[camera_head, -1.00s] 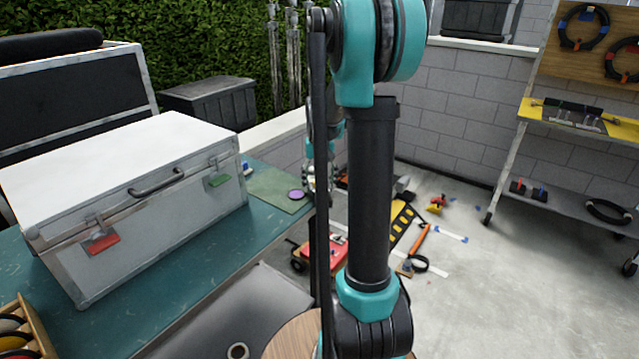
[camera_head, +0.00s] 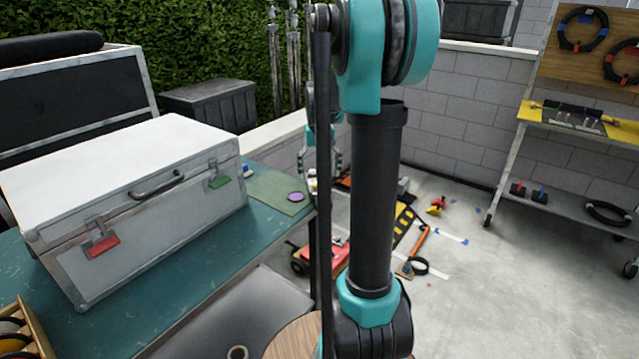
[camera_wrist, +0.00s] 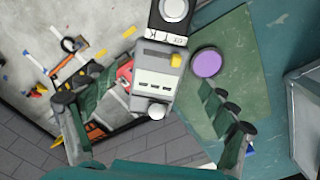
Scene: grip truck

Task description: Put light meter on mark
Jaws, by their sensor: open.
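The light meter is a grey box with a yellow button, dark slots, a white knob and a round black-and-white end. In the wrist view the light meter (camera_wrist: 155,75) lies between the spread fingers of my gripper (camera_wrist: 153,92), with clear gaps on both sides. A purple round mark (camera_wrist: 207,62) lies on a green mat (camera_wrist: 238,45) just right of the meter. The head view also shows the mark (camera_head: 296,197) at the bench's far end. My gripper (camera_head: 322,170) is open there, partly hidden by my arm. I cannot tell whether the meter rests on the bench.
A large white case (camera_head: 130,200) stands on the teal bench (camera_head: 130,320), left of the mat. Beyond the bench edge, tools and a red cart (camera_head: 318,254) are on the concrete floor. A wheeled shelf (camera_head: 560,170) stands at the right.

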